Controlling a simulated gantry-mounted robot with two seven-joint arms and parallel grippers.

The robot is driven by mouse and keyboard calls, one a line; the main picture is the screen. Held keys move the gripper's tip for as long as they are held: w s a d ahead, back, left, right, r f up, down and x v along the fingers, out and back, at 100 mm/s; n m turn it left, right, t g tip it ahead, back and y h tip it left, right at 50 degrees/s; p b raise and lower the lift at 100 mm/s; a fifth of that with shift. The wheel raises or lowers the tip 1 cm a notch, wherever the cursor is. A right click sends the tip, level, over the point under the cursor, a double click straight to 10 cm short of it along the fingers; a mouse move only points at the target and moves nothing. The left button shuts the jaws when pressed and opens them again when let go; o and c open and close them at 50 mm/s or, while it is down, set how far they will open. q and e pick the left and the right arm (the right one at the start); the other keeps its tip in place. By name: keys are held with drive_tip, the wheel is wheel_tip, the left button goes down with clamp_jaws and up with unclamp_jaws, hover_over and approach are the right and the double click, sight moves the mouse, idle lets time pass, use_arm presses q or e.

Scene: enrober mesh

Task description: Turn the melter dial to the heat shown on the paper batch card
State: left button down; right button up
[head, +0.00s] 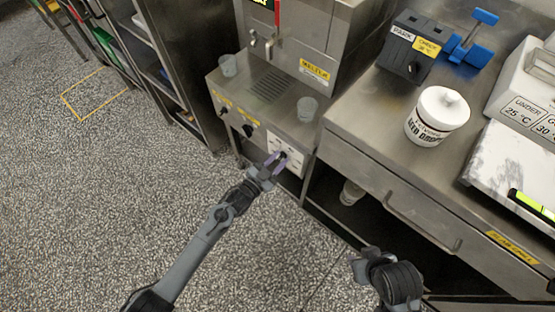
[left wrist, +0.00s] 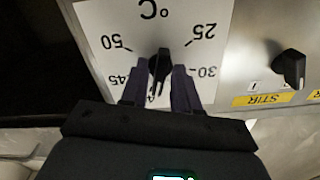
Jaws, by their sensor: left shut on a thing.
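The melter dial, a black knob (left wrist: 159,62), sits on a white plate (left wrist: 95,18) marked °C. The plate appears upside down in the left wrist view, with 50, 45, 25 and 30 readable and lower marks partly hidden. My left gripper (head: 273,164) is shut on the dial, one finger on each side, also in the left wrist view (left wrist: 160,88). The knob's exact setting is unclear. A yellow note (head: 427,46) on a dark block carries small writing I cannot read surely; I cannot tell whether it is the batch card. My right gripper (head: 368,268) is low in the head view, its jaws unclear.
A STIR knob (left wrist: 290,66) is beside the dial plate. The melter (head: 345,40) stands behind, with clear cups on its ledge. Open floor lies left.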

use_arm(q)
drive_tip(key=shift+m, duration=0.7)
drive_tip(key=c, duration=1.2)
unclamp_jaws()
drive_tip(key=shift+o, duration=0.2)
drive_tip(key=shift+s+a, duration=0.1)
drive_tip(key=shift+s+a+p, duration=0.15)
drive_tip(key=shift+s+p, duration=0.05)
drive_tip(key=shift+p, duration=0.1)
drive_tip(key=p+v, duration=0.3)
drive_tip(key=v, duration=0.7)
drive_tip(key=shift+p, duration=0.35)
